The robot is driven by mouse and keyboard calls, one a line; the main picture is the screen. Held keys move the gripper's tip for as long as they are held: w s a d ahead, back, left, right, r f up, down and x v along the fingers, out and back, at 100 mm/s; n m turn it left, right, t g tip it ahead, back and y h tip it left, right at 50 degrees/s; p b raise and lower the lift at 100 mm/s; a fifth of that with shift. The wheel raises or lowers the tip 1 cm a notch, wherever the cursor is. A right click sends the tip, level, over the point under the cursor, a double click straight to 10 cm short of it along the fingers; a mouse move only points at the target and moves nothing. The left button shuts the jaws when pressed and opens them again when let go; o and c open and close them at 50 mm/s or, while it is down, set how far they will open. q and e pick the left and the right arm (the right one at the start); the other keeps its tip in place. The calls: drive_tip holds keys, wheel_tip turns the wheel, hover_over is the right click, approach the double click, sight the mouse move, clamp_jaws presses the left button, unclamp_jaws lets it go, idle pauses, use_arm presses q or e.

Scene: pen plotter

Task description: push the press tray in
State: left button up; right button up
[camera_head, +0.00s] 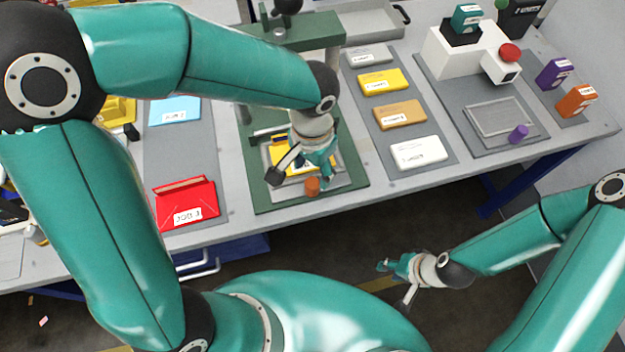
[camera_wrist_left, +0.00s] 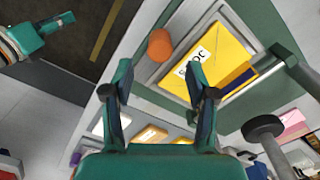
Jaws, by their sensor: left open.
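The press has a dark green base (camera_head: 259,200) and a green crossbeam (camera_head: 290,36) behind it. Its grey tray (camera_head: 343,182) lies on the base, in front of the crossbeam, and holds a yellow labelled block (camera_head: 282,160). An orange knob (camera_head: 312,187) stands at the tray's front edge; it also shows in the left wrist view (camera_wrist_left: 161,45). My left gripper (camera_head: 325,182) is open and empty over the tray's front right, close to the knob; contact cannot be told. My right gripper (camera_head: 393,285) is open and empty, off the table's front edge.
A red holder (camera_head: 187,204) lies left of the press; several coloured blocks (camera_head: 401,114) lie right. A white machine (camera_head: 466,55) with a purple-knobbed tray (camera_head: 497,115) stands further right.

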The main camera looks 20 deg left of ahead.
sight(313, 181)
use_arm(q)
wheel_tip(313, 181, down, 6)
drive_tip(key=shift+f, duration=0.1)
idle(0.4)
clamp_jaws()
